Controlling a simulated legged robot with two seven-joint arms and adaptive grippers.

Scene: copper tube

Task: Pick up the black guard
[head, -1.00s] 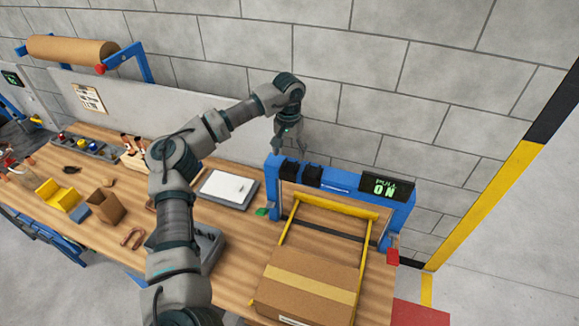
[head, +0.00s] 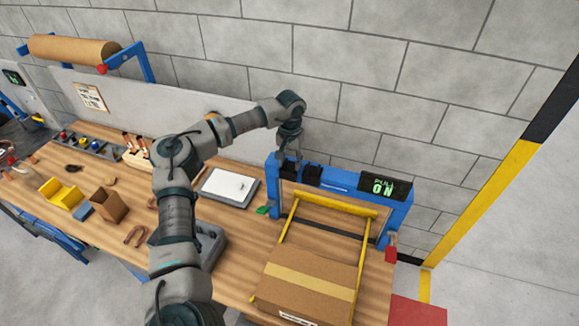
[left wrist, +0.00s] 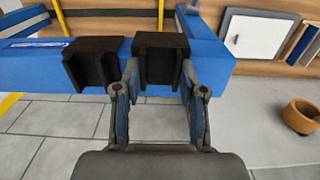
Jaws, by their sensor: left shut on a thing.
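Two black guards sit side by side on top of a blue frame (head: 400,208). My left gripper (head: 291,162) points down at the left one in the head view and hides much of it. In the left wrist view, my left gripper (left wrist: 160,76) has one finger on each side of that black guard (left wrist: 160,46), shut on it. The guard still appears to be at the frame's top beam. The other black guard (head: 312,173) is just beside it, and also shows in the left wrist view (left wrist: 92,62). My right gripper is not in view.
A cardboard box (head: 305,284) lies below the yellow bar (head: 335,205) of the frame. A display (head: 383,186) stands on the beam's right end. A grey tray with a white panel (head: 229,186) lies to the left. A block wall rises close behind.

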